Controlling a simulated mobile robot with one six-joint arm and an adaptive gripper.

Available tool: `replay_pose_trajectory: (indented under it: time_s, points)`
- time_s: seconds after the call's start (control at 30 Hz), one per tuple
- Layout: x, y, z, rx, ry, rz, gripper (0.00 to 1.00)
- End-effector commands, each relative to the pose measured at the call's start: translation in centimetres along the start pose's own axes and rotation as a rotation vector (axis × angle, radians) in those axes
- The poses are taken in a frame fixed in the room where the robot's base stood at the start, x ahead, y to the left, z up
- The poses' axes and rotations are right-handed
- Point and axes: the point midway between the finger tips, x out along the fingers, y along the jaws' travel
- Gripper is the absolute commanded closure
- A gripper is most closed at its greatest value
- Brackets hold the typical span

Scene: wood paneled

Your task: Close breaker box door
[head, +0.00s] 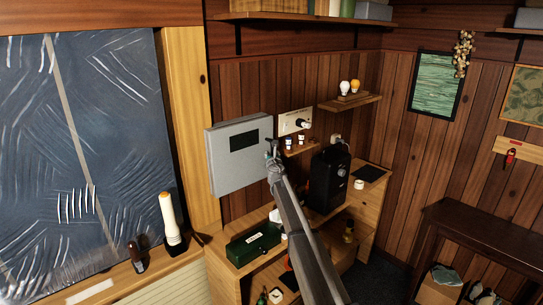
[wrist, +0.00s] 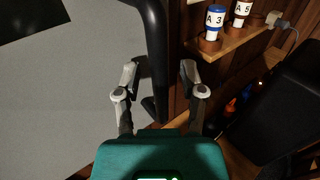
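The grey breaker box (head: 228,165), with a dark rectangular window in its front, is on the wood-paneled wall in the head view. Its grey front (wrist: 65,105) fills the left of the wrist view. A black curved bar, seemingly a handle (wrist: 157,45), runs along its right edge. My gripper (head: 272,148) is at the right edge of the box. In the wrist view my gripper (wrist: 159,72) is open, one finger on each side of the black bar. Contact is unclear. I cannot tell how far the door stands open; its hinge side is hidden.
Right of the box are a small shelf (wrist: 232,38) with labelled bottles and a black appliance (head: 328,182). Below are a green toolbox (head: 253,244) and wooden cabinet. A flashlight (head: 171,222) stands on the left ledge.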

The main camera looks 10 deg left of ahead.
Motion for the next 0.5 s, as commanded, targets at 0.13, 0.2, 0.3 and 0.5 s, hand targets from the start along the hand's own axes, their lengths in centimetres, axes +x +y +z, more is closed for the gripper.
replay_pose_trajectory:
  time_s: [0.13, 0.2, 0.3, 0.5]
  points:
    - [0.0, 0.0, 0.0, 0.000, 0.000, 0.000, 0.46]
    - [0.0, 0.0, 0.0, 0.000, 0.000, 0.000, 0.46]
    - [-0.1, 0.0, 0.0, 0.000, 0.000, 0.000, 0.46]
    - [-1.2, 0.0, 0.0, 0.000, 0.000, 0.000, 0.46]
